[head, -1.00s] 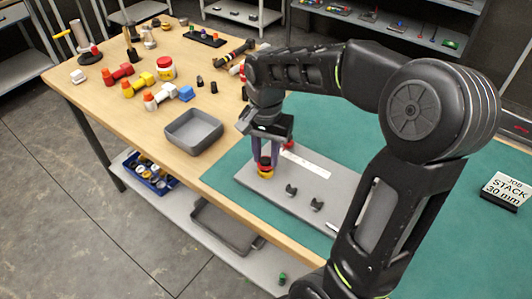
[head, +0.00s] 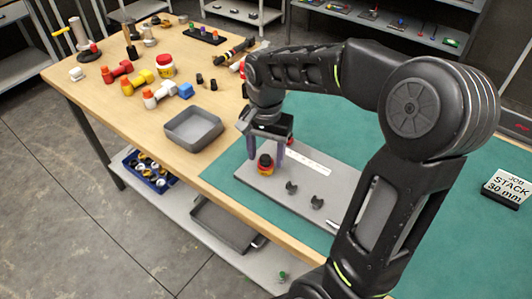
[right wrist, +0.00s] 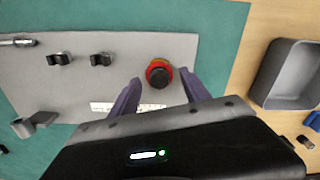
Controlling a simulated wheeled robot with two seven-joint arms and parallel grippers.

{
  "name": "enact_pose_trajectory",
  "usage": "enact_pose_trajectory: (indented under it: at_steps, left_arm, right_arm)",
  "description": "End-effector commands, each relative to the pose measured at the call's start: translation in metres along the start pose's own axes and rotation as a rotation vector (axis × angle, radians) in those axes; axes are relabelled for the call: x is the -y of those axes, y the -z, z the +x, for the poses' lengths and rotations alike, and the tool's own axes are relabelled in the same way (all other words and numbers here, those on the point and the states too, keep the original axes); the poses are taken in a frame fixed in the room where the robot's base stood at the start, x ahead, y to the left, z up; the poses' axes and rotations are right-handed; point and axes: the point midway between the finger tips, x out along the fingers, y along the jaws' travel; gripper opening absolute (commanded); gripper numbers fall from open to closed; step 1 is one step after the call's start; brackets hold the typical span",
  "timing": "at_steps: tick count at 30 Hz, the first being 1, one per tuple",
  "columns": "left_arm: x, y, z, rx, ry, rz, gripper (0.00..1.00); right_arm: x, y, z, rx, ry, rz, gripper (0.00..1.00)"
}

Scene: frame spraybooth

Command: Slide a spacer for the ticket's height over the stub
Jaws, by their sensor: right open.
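The job ticket (head: 508,188) stands at the right and reads "STACK 30 mm". On the grey plate (head: 243,176) stands a short stack with a black top (head: 265,160) and red and yellow rings (head: 265,169) around it. From above, in the right wrist view, the black top (right wrist: 160,78) sits inside a red ring (right wrist: 157,66). Whether the black top is the stub itself, I cannot tell. My right gripper (head: 266,154) is open, its fingers spread on either side of the stack and apart from it. My left gripper does not show.
A white ruler strip (head: 306,163) and two small dark clips (head: 291,188) lie on the plate. An empty grey tray (head: 193,130) stands to the left.

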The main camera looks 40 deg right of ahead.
Motion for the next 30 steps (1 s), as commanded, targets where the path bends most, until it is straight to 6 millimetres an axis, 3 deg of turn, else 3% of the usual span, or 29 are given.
enact_pose_trajectory:
  at_steps: [11, 24, 30]
  left_arm:
    - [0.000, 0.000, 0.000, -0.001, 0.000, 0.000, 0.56]
    - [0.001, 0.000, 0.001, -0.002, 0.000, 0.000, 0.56]
    - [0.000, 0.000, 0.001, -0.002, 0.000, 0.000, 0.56]
  right_arm:
    - [0.000, 0.001, -0.008, -0.002, 0.002, 0.000, 0.55]
    - [0.001, 0.000, -0.071, -0.001, 0.002, 0.001, 0.55]
    - [0.000, 0.000, -0.078, 0.001, 0.000, 0.000, 0.55]
